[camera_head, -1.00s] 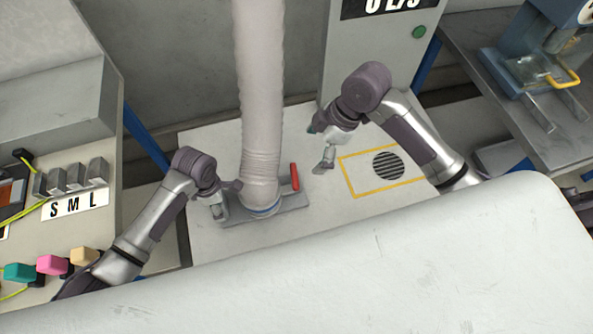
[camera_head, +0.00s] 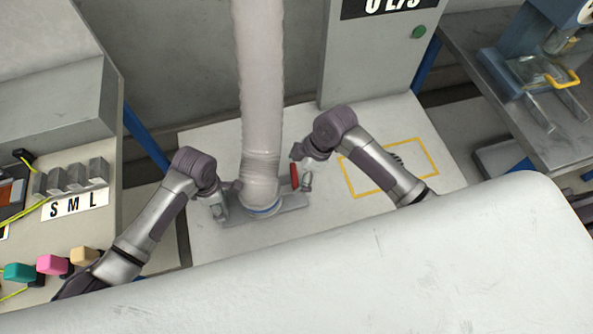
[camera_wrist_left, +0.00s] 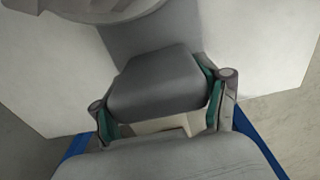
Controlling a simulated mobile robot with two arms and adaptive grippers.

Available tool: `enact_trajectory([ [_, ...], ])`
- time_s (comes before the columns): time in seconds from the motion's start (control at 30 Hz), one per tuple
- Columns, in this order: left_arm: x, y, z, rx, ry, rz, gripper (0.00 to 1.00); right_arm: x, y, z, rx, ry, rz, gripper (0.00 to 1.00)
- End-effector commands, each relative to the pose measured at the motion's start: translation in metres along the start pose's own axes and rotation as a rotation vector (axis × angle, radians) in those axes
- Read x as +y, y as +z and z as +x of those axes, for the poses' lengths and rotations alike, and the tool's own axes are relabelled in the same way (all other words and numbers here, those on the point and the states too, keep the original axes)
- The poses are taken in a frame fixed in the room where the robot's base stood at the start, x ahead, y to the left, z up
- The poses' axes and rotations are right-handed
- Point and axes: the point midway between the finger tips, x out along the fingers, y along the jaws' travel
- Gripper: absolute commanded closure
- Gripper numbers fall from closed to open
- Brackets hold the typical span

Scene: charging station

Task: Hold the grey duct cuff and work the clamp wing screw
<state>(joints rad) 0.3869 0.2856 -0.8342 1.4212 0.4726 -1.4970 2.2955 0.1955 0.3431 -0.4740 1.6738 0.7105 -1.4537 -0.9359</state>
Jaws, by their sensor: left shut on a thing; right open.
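My left gripper (camera_head: 222,207) is at the left of the duct foot. In the left wrist view its green-padded fingers are shut on a grey block (camera_wrist_left: 158,85), which seems to be part of the cuff. A red handle (camera_head: 294,175), likely the clamp wing screw, stands upright right of the duct. My right gripper (camera_head: 302,169) is open close beside the red handle; whether it touches is unclear.
A yellow-outlined square (camera_head: 410,150) with a round grille, partly hidden by my right arm, lies on the white surface to the right. A grey cabinet (camera_head: 372,60) stands behind. A side bench with an S M L label (camera_head: 75,205) is at left.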

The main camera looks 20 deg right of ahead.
Motion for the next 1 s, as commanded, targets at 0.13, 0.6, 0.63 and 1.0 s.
enact_trajectory([
  [0.13,-0.0048,-0.0023,0.0056,0.007,-0.012,-0.001,0.73,-0.0002,0.0002,0.001,0.0,0.0,0.0,0.0],
  [0.6,-0.0048,-0.0022,0.0056,0.007,-0.012,-0.001,0.73,-0.0008,0.0002,0.0009,0.0,-0.001,0.002,0.52],
  [0.63,-0.0048,-0.0022,0.0056,0.007,-0.012,-0.001,0.73,-0.0009,0.0002,0.001,0.0,0.0,0.004,0.52],
  [1.0,-0.0047,-0.0021,0.0057,0.006,-0.012,-0.002,0.73,-0.003,0.0001,0.0018,-0.001,0.055,0.141,0.52],
])
